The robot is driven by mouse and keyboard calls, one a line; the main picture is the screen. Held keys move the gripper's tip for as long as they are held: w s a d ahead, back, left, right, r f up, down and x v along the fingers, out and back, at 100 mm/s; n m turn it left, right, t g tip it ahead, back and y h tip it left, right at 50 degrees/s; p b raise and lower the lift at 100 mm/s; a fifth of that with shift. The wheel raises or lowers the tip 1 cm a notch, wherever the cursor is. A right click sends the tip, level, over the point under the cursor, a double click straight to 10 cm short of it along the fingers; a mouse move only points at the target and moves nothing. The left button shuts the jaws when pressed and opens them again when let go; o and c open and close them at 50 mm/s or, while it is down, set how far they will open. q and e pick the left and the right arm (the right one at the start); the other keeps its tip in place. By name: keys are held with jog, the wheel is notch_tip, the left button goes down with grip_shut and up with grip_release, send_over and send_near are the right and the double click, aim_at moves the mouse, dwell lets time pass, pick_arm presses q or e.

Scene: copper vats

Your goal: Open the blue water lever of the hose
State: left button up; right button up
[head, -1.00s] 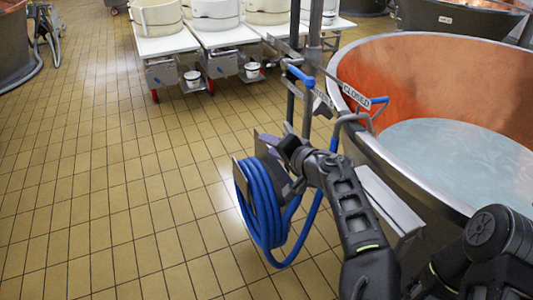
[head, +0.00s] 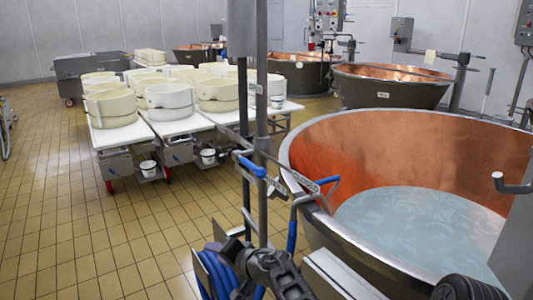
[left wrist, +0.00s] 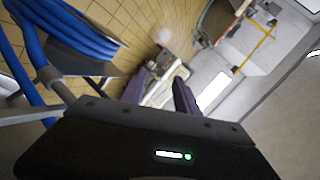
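A blue-handled lever (head: 250,166) is on the metal post of the hose stand in the head view. A second blue handle (head: 328,181) sits to its right by the vat rim, beside a label reading CLOSED (head: 304,182). The blue hose (head: 214,275) hangs coiled at the bottom; it also shows at the upper left of the left wrist view (left wrist: 70,32). My left gripper (head: 238,254) is low by the coil, below and apart from both handles. In the left wrist view its two dark fingers (left wrist: 160,82) are apart with nothing between them. My right gripper does not show.
A large copper vat (head: 400,140) with pale liquid fills the right. White tables (head: 170,127) with cream moulds (head: 170,97) stand behind. Tiled floor (head: 90,220) is open at left.

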pick_arm(q)
jog(key=s+a+f+g, duration=0.1)
jog(key=s+a+f, duration=0.15)
jog(key=f, duration=0.25)
jog(key=s+a+f+g+h, duration=0.1)
jog(key=a+f, duration=0.2)
jog(key=f, duration=0.1)
jog(key=s+a+f+g, duration=0.1)
jog(key=a+f, duration=0.1)
jog(key=f, duration=0.3)
jog(key=s+a+f+n+g+h+p, duration=0.2)
jog(key=s+f+g+h, duration=0.3)
jog(key=s+f, duration=1.4)
jog(key=s+d+f+n+g+h+p, duration=0.2)
jog(key=s+d+h, duration=0.2)
jog(key=s+d, duration=0.5)
jog(key=s+d+r+n+t+h, duration=0.2)
jog(key=s+d+r+h, duration=0.1)
jog(key=d, duration=0.6)
notch_tip(320, 180, up, 3)
jog(key=shift+s+f+h, duration=0.15)
jog(key=shift+s+h, duration=0.25)
jog(key=shift+s, duration=0.1)
jog(key=shift+c, duration=0.3)
